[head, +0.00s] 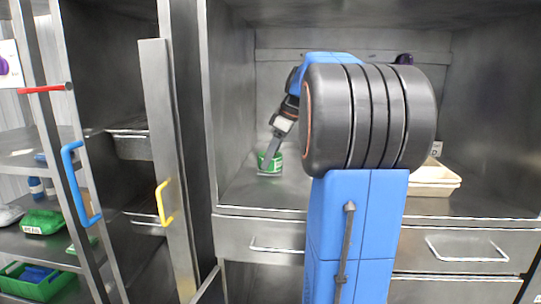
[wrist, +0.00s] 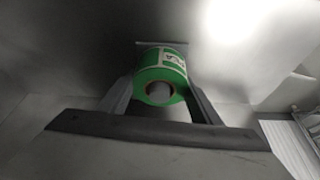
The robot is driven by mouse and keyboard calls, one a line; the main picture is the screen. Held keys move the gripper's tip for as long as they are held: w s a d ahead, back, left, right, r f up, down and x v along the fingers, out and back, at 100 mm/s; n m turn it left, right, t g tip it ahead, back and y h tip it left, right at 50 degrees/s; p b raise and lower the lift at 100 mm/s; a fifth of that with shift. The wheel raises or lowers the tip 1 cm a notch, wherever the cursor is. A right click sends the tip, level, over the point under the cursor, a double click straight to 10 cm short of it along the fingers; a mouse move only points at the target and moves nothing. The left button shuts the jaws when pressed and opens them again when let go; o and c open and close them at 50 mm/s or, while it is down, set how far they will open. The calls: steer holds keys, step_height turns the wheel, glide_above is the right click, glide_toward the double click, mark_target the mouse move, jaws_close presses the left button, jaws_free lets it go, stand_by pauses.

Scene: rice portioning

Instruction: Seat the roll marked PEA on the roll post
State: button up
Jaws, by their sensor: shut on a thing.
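A green roll with a white label (wrist: 165,65) sits between the two fingers of my gripper (wrist: 160,82) in the wrist view. Its label reads something like PEA, and its round core end faces the camera. In the head view the green roll (head: 270,162) is low in the steel cabinet bay, just over or on the bay floor; I cannot tell which. My gripper (head: 274,150) reaches down to it from above and is shut on it. I cannot make out the roll post in either view.
Cream trays (head: 435,178) are stacked at the right of the bay, partly behind my arm. Drawers (head: 465,248) lie below the bay. An open door with a yellow handle (head: 163,202) stands at left. Shelves farther left hold a green bag (head: 42,222) and a green bin (head: 38,288).

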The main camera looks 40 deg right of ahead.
steer(key=o, duration=1.2)
steer(key=v, duration=1.7)
steer(key=shift+r, duration=0.2)
